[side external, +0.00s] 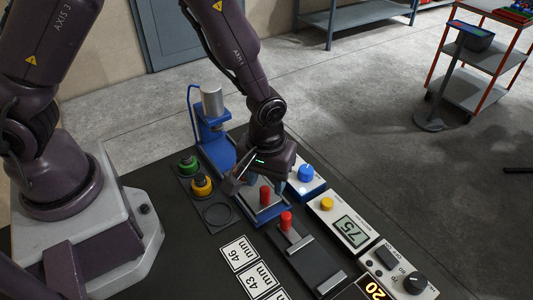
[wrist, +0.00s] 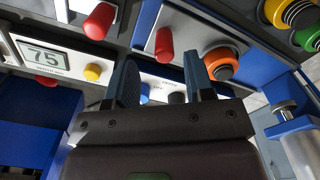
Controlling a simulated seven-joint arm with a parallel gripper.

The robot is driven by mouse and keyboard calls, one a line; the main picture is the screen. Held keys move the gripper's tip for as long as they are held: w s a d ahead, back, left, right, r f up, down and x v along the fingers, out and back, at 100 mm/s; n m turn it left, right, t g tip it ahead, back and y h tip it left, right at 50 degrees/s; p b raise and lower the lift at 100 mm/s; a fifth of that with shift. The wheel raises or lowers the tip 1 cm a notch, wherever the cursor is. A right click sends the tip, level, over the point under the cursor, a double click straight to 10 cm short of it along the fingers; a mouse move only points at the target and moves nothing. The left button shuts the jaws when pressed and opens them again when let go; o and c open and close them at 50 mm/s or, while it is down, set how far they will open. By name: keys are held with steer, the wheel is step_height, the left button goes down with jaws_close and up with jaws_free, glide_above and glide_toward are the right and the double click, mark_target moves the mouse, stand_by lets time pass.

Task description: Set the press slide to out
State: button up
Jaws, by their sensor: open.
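The press (side external: 214,130) is a blue frame with a silver cylinder on top, standing behind my gripper in the side view. In front of it is a blue-edged slide bed (side external: 266,217) with an upright red handle (side external: 265,195), partly hidden by my gripper. My gripper (side external: 262,182) points down over this handle, with its fingers spread. In the wrist view, my gripper (wrist: 160,62) is open, and a red handle (wrist: 165,43) shows between and beyond the fingertips. I cannot tell whether either finger touches it.
A second red handle (side external: 286,221) stands on a dark rail fixture just in front. Number cards (side external: 240,253) lie in front.

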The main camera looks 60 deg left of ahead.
step_height(320, 180, up, 8)
steer(key=shift+r, duration=0.25)
steer(key=s+a+r+m+t, duration=0.2)
steer(key=s+a+r, duration=0.3)
steer(key=r, duration=0.4)
steer(key=s+a+r+m+t, duration=0.3)
steer(key=s+r, duration=0.4)
steer(key=r, duration=0.3)
steer(key=a+m, duration=0.1)
steer(key=a, duration=0.1)
steer(key=shift+s+a+m+t, duration=0.25)
steer(key=shift+a+m+t, duration=0.05)
steer(key=shift+a+m, duration=0.1)
stand_by(0.8)
